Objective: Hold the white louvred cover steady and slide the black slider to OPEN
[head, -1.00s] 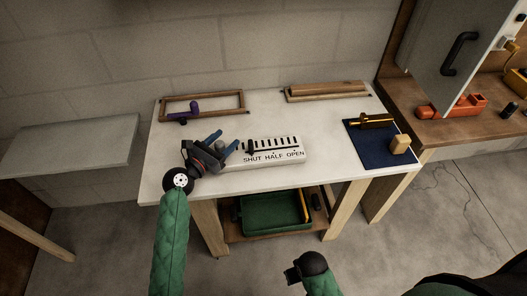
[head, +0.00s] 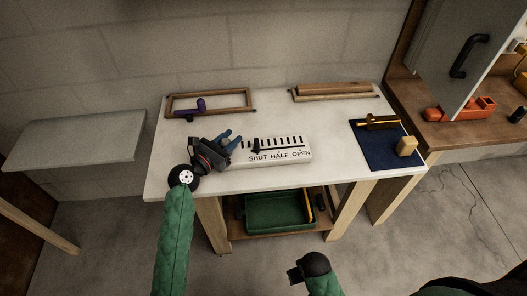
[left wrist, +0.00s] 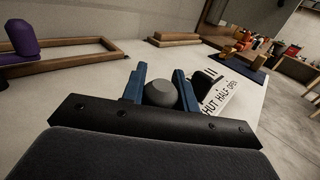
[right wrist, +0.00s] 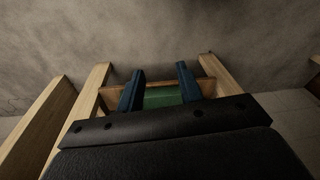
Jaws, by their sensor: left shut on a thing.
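The white louvred cover (head: 290,155) lies on the white table, with dark slots and the words SHUT, HALF, OPEN along its front. Its lettered face also shows in the left wrist view (left wrist: 222,97). The black slider (head: 257,144) stands at the left, above SHUT. My left gripper (head: 232,137) is at the cover's left end; its blue fingers are shut on a grey rounded knob (left wrist: 162,94). How the knob joins the cover is hidden. My right gripper (right wrist: 160,85) is open and empty, low in front of the table.
A wooden frame with a purple clamp-like thing (head: 196,107) and a wooden piece (head: 335,92) lie at the back. A blue mat (head: 378,153) with tan and dark items is at the right. A green tray (head: 275,212) sits on the shelf below.

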